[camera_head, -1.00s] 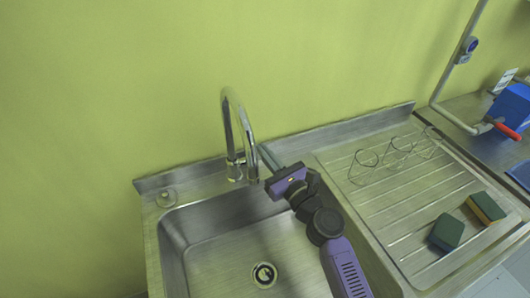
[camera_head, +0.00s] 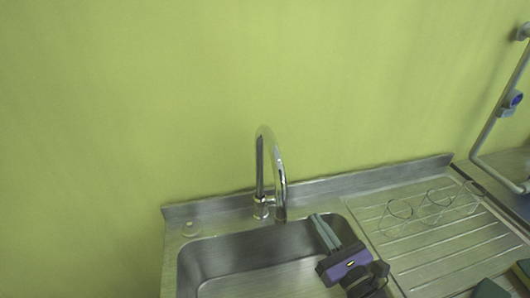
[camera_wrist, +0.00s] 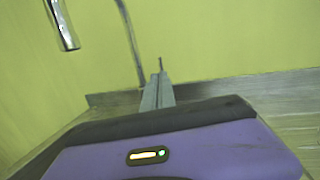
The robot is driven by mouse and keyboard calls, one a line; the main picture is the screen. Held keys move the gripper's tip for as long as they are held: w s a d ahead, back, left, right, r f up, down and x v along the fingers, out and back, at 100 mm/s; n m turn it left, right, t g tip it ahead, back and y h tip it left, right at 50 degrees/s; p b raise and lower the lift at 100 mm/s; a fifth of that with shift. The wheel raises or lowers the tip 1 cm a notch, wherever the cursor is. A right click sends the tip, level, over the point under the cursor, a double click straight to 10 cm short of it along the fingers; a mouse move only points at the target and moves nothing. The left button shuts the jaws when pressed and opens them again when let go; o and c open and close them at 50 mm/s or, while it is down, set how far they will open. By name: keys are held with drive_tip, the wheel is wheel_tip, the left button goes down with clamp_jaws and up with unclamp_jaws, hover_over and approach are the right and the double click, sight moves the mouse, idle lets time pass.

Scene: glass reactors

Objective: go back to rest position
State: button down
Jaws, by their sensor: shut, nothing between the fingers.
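My gripper (camera_head: 325,232) is over the right part of the sink basin (camera_head: 240,262), just right of the faucet (camera_head: 272,170) and apart from it. Its two grey fingers lie together, shut and empty, pointing up and left toward the wall. In the wrist view the closed fingers (camera_wrist: 157,92) point at the back edge of the sink and the green wall. The faucet spout (camera_wrist: 62,24) shows at the top left there.
Sponges (camera_head: 490,289) sit at the lower right edge. A pipe (camera_head: 497,120) runs up the right wall. The space above the sink is clear.

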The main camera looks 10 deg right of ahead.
drive_tip(key=s+d+f+n+g+h, duration=0.1)
drive_tip(key=s+d+n+h, duration=0.15)
drive_tip(key=s+n, duration=0.5)
drive_tip(key=s+d+f+n+h, duration=0.1)
drive_tip(key=s+n+h, duration=0.3)
drive_tip(key=n, duration=0.6)
drive_tip(key=s+a+n+g+y, duration=0.1)
drive_tip(key=s+a+n, duration=0.2)
drive_tip(key=s+n, duration=0.5)
drive_tip(key=s+a+n+g+y+b, duration=0.1)
drive_tip(key=s+n, duration=0.7)
drive_tip(key=s, duration=0.8)
drive_tip(key=shift+a+r+g+y, duration=0.35)
drive_tip(key=shift+a+g, duration=0.35)
drive_tip(key=shift+a, duration=0.4)
